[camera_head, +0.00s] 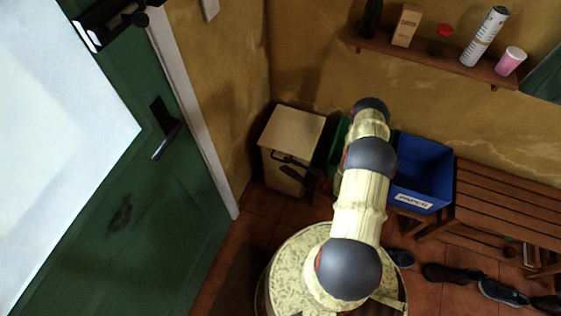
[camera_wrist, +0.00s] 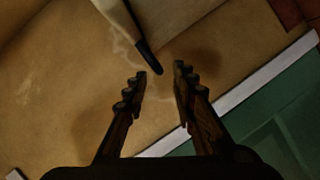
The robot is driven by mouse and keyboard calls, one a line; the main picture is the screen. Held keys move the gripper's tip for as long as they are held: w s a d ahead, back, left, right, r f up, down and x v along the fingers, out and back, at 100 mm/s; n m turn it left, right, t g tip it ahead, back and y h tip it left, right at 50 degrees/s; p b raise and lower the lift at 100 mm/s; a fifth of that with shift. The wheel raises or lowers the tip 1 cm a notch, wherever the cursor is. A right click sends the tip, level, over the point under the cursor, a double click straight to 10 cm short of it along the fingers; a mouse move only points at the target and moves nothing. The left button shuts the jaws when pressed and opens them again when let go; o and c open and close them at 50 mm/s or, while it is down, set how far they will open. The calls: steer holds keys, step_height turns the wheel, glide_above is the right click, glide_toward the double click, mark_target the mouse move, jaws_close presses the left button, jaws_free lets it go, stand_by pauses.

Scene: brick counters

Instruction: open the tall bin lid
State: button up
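The tall bin is a cream box in the corner (camera_head: 279,172), with a pale flat lid (camera_head: 293,128) that looks closed in the head view. My gripper (camera_head: 281,157) is at the bin's front, just below the lid's front edge; my arm reaches there from the right. In the wrist view my gripper (camera_wrist: 161,78) is open, its two dark fingers apart with nothing between them. A pale piece with a dark, narrow end (camera_wrist: 148,57) lies just beyond the fingertips, probably part of the bin or lid. I cannot tell whether a finger touches it.
A green door (camera_head: 150,215) with a dark handle is at the left. A blue bin (camera_head: 425,170) and a slatted wooden bench (camera_head: 510,200) stand to the right. Several shoes lie under the bench. Some tiled floor is clear before the bin.

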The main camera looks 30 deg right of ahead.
mark_target(281, 160)
steer(key=shift+b+x, duration=0.6)
steer(key=shift+x, duration=1.8)
steer(key=c, duration=0.4)
jaws_close()
